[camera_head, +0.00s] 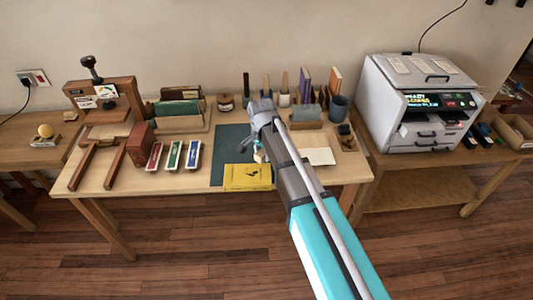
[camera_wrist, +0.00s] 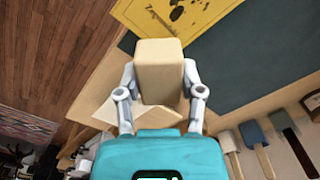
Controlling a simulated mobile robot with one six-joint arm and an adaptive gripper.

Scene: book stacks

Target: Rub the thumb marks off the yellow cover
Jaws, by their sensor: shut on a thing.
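The yellow cover (camera_head: 247,178) lies flat at the front edge of the table, partly over a dark green mat (camera_head: 231,146). In the wrist view the cover (camera_wrist: 205,10) shows at the top, with dark marks on it; I cannot tell print from smudge. My gripper (camera_wrist: 160,78) is shut on a beige block (camera_wrist: 159,62), with one finger on each side. In the wrist view the block appears just short of the cover's edge; I cannot tell its height. In the head view my arm hides part of the block and the cover's right end.
Red, green and blue trays (camera_head: 173,155) lie left of the mat. A wooden press (camera_head: 104,98) stands at the back left. A pale sheet (camera_head: 318,156), a dark cup (camera_head: 338,108) and upright books are to the right. A grey printer (camera_head: 418,100) stands on the right table.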

